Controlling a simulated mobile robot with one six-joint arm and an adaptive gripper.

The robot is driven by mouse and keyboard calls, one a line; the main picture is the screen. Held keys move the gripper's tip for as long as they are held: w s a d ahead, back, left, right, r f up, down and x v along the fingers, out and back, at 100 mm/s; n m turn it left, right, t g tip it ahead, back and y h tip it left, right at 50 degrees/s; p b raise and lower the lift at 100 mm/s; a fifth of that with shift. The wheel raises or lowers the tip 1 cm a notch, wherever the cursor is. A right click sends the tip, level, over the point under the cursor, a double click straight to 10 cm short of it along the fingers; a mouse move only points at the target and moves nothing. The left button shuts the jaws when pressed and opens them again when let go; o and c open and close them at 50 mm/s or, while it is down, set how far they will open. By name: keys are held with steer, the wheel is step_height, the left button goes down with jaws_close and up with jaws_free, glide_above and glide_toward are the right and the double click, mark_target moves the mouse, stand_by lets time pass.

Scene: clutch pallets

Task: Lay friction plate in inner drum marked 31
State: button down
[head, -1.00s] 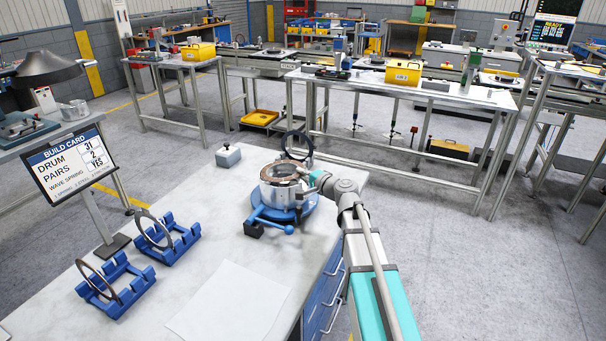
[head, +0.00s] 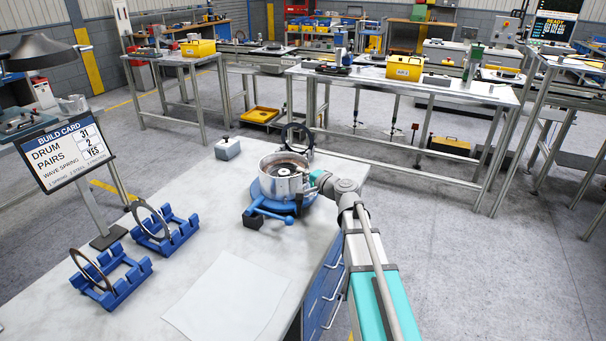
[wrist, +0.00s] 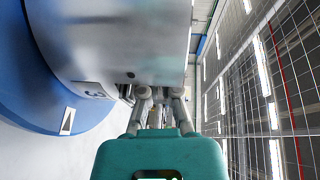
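The silver drum (head: 283,189) stands upright on a round blue base (head: 262,205) with a blue lever. A brown ring, seemingly a friction plate (head: 285,161), shows inside the drum below its rim, around a central hub. Whether it lies flat is too small to tell. My gripper (head: 313,180) is at the drum's right side, low by the outer wall. In the wrist view, the drum wall (wrist: 125,40) fills the upper left, with a partly visible mark. My gripper (wrist: 158,92) points along it; the fingertips are partly hidden and their gap is unclear.
A build card (head: 65,152) reads drum 31, pairs 2, wave spring yes. Blue racks hold a brownish ring (head: 80,270) and a grey ring (head: 140,215). A dark ring (head: 288,128) stands behind the drum. A grey block (head: 228,150) and white sheet (head: 228,300) lie on the bench.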

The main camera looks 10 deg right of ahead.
steer(key=c, duration=0.7)
jaws_free()
steer(key=shift+s, duration=0.1)
steer(key=shift+s+d, duration=0.2)
steer(key=shift+s, duration=0.25)
steer(key=v, duration=0.4)
steer(key=shift+s+d+p, duration=0.25)
steer(key=shift+d+p, duration=0.05)
steer(key=shift+d, duration=0.05)
steer(key=shift+r, duration=0.15)
steer(key=r+p, duration=0.3)
steer(key=d+r+p, duration=0.1)
steer(key=r+p, duration=0.2)
steer(key=s+r+p, duration=0.1)
steer(key=r+p, duration=0.2)
steer(key=shift+d, duration=0.3)
